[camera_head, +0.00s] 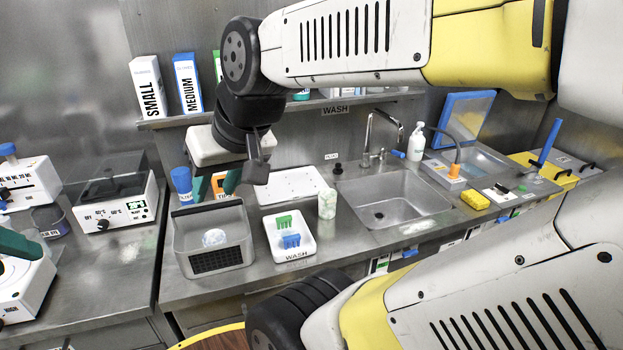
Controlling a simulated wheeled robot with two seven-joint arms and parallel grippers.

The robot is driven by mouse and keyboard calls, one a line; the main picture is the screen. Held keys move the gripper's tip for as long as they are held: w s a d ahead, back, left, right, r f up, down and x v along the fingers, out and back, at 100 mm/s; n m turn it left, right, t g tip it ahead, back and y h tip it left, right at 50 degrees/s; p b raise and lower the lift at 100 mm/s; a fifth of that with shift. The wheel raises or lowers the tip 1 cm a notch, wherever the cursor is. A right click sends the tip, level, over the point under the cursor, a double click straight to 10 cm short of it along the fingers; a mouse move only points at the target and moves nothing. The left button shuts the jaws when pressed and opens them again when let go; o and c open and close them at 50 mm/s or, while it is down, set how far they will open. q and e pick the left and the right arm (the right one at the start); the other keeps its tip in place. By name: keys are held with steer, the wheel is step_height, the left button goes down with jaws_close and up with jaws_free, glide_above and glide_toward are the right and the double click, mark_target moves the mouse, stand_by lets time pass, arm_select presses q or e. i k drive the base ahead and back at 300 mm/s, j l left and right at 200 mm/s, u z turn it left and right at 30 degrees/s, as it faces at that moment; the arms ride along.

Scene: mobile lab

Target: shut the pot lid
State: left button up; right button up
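No lid is plainly marked as the pot's. A blue-framed lid (466,117) stands raised at the back right, above a metal basin (472,162). A dark round pot (50,221) stands at the left, partly behind other equipment; I cannot make out a lid on it. My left gripper is not in view.
A grey bin (205,262) and a white wash tray (292,252) with green and blue racks stand below the gripper. A cup (327,204) and a sink (390,212) lie right. White devices (118,212) crowd the left. A shelf (170,122) runs behind.

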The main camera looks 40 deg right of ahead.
mark_target(465, 115)
steer(key=z, duration=2.45)
steer(key=i+j+z, duration=0.1)
steer(key=i+j, duration=0.15)
steer(key=i+l+u, duration=0.4)
steer(key=i+l, duration=2)
